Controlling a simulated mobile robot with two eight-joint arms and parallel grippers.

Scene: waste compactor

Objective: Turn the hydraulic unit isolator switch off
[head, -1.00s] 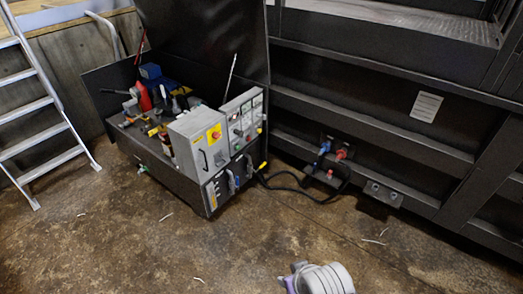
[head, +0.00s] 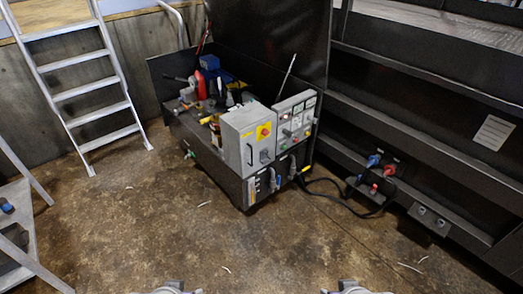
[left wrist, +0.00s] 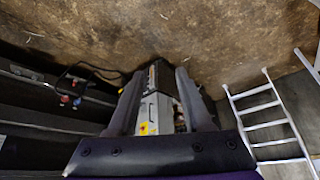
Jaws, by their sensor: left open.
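The hydraulic unit (head: 215,150) stands on the floor mid-picture in the head view. Its grey box (head: 238,150) carries a red knob on a yellow plate (head: 264,131), with a small dark handle (head: 264,155) below. Which of these is the isolator, and its setting, are too small to tell. In the left wrist view, the grey box (left wrist: 153,108) and yellow plate (left wrist: 144,128) appear between the fingers of my left gripper (left wrist: 160,74). That gripper is open, empty and well away from the unit.
A panel with buttons (head: 297,117) adjoins the grey box. Black cables (head: 345,205) run to the dark compactor wall (head: 420,150) at right. A ladder (head: 80,90) leans at back left, and metal steps (head: 25,240) stand at near left. The floor before the unit is clear.

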